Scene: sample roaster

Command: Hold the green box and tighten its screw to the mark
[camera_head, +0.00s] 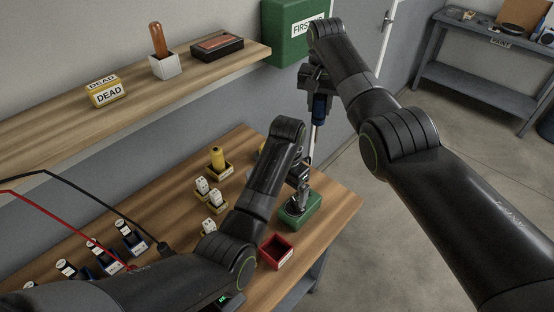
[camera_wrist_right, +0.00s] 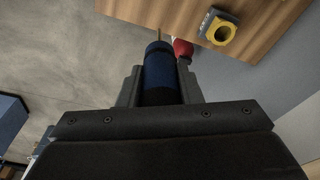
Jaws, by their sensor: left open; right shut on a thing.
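The green box (camera_head: 303,218) sits on the wooden table near its right end. My left gripper (camera_head: 298,206) is open, down at the top of the box; whether its fingers touch the box cannot be told. The box's screw and mark are hidden or too small to make out. My right gripper (camera_head: 319,92) is shut on a screwdriver with a blue handle (camera_head: 319,108). Its shaft (camera_head: 312,145) points down, above and behind the box. The blue handle (camera_wrist_right: 158,68) also fills the jaws in the right wrist view.
A red open box (camera_head: 276,252) stands in front of the green box. Small yellow holders (camera_head: 218,165) and several black-and-white items stand on the table (camera_head: 165,190). A shelf (camera_head: 130,110) runs above at the left. A green first-aid box (camera_head: 288,40) hangs on the wall.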

